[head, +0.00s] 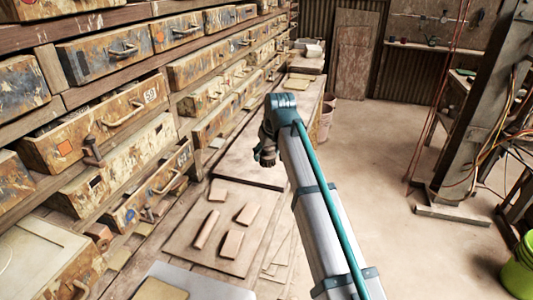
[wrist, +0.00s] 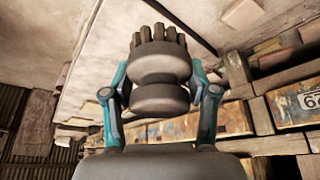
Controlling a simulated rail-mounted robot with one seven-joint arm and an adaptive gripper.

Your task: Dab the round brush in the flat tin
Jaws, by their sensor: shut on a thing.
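My gripper (wrist: 160,82) is shut on the round brush (wrist: 161,68), a dark grey, thick-waisted body with a ring of short brown tufts at its far end. The two teal fingers press on its sides in the wrist view. In the head view my gripper (head: 265,155) is beyond the boards on the bench, and the brush there is small, dark and hard to tell from the gripper. I cannot make out the flat tin for certain; a pale grey flat piece (head: 205,280) lies at the bottom edge of the head view, partly cut off.
A board (head: 185,250) with several small tan blocks lies on the bench. Worn drawers (head: 105,120) line the left wall, some pulled out. A metal post (head: 470,110) with cables stands at right, with a green bucket (head: 522,268). The floor (head: 400,160) between is clear.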

